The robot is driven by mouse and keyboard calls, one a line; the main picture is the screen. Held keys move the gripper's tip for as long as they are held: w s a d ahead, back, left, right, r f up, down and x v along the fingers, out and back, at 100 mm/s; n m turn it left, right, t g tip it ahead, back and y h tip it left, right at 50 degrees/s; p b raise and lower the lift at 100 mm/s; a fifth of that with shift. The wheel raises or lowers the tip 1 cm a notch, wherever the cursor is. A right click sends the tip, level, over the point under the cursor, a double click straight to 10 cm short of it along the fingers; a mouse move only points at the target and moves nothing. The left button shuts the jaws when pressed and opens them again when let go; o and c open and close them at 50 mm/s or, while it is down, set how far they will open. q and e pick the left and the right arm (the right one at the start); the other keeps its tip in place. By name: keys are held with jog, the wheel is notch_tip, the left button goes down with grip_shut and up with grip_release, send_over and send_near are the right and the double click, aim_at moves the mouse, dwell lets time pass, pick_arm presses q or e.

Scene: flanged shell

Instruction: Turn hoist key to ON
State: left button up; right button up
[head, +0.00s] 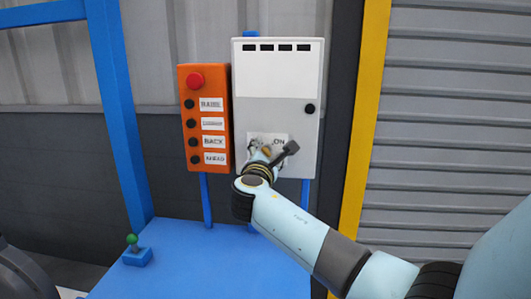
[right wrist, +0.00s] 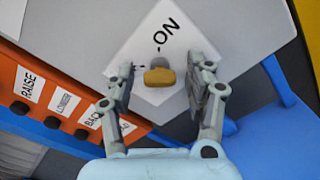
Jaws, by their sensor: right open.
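The hoist key (right wrist: 160,77) is a small yellow-orange grip on a grey stem, on a white plate (right wrist: 140,50) marked ON. It also shows partly in the head view (head: 266,150), low on the grey-white control box (head: 277,85). In the head view the ON lettering lies to the right of the key. My right gripper (right wrist: 164,78) is open in front of the plate, with one finger on each side of the key and a visible gap on both sides. In the head view my right wrist hides part of the plate. My left gripper is not in view.
An orange button panel (head: 204,118) with a red knob and labelled buttons stands just left of the box. A yellow post (head: 365,120) stands to the right.

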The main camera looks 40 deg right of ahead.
jog(key=shift+c, duration=0.3)
grip_shut()
jog(key=shift+f+m+b, duration=0.2)
jog(key=shift+m+b, duration=1.1)
jog(key=shift+b, duration=0.2)
jog(key=m+b, duration=0.9)
jog(key=m, duration=0.1)
jog(key=shift+b, duration=0.3)
jog(key=m+b, duration=0.3)
jog(key=shift+m, duration=0.4)
jog(key=shift+r+m+b, duration=0.15)
jog(key=shift+m+b, duration=0.6)
jog(key=shift+m, duration=0.05)
jog(key=shift+o, duration=0.3)
grip_release()
jog(key=shift+r, duration=0.1)
